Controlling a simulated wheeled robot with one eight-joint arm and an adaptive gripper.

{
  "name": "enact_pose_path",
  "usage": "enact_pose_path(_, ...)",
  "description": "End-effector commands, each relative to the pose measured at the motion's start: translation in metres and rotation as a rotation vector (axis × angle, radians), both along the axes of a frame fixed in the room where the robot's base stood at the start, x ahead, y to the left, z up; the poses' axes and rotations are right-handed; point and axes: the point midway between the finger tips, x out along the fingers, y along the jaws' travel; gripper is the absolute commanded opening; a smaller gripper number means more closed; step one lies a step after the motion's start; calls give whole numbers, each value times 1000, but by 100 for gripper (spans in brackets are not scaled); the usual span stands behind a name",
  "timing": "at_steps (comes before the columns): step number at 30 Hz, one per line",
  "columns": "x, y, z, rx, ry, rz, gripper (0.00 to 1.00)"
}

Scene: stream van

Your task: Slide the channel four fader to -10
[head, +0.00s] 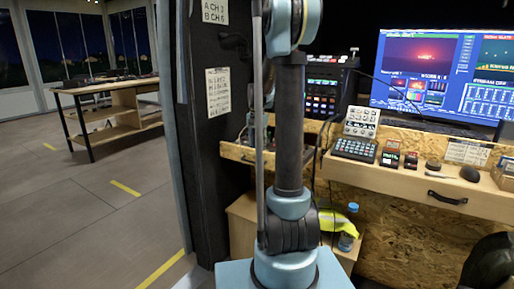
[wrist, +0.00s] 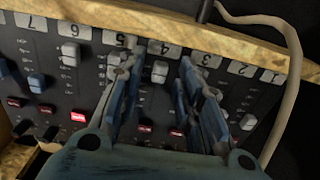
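In the wrist view the mixer panel (wrist: 60,100) is dark, with numbered white labels along its edge, seen upside down. The channel four fader (wrist: 160,72) is a pale grey cap just below the label 4 (wrist: 163,48). My gripper (wrist: 158,88) is open, with one blue finger on each side of this fader's column. No contact with the cap shows. The fine scale marks beside it are too small to read. In the head view my arm stands upright and my gripper is out of frame.
Neighbouring caps show at channel six (wrist: 70,52) and channel seven (wrist: 37,82); another cap (wrist: 248,122) is right of the right finger. A pale cable (wrist: 285,40) curves past the panel's wooden edge (wrist: 180,27). In the head view, monitors (head: 420,70) stand behind a keypad (head: 354,149).

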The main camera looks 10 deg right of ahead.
Motion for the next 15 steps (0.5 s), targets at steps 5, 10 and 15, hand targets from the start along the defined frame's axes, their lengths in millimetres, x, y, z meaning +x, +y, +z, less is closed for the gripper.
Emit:
enact_pose_path(5,0,0,0,0,0,0,14)
enact_pose_path(10,0,0,0,0,0,0,0)
enact_pose_path(15,3,-2,0,1,-1,0,0)
